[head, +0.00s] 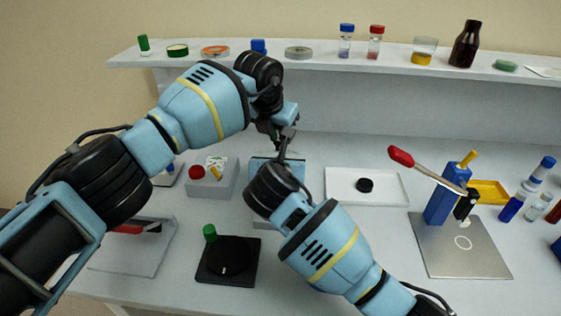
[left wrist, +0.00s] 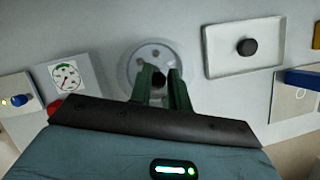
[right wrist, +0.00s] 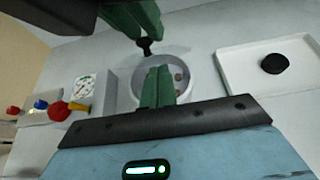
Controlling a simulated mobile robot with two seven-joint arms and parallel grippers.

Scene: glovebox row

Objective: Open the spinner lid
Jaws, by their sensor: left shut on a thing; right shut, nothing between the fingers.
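The spinner (left wrist: 127,72) is a round pale bowl with small round spots inside; it also shows in the right wrist view (right wrist: 135,92). In the head view my arms hide most of it. My left gripper (left wrist: 159,76) is shut on a small black knob (right wrist: 145,46) above the spinner. I cannot make out a lid plate under the knob; the inside of the bowl is visible. My right gripper (right wrist: 159,72) is shut and empty, low at the near side of the bowl. In the head view the left gripper (head: 282,150) points down, and my right wrist hides the right fingertips.
A white tray (head: 335,192) with a black puck (head: 365,185) stands right of the spinner. A box with a gauge (head: 228,178) stands left. A black plate with a dial (head: 240,270) lies in front. A shelf (head: 330,62) with bottles runs behind.

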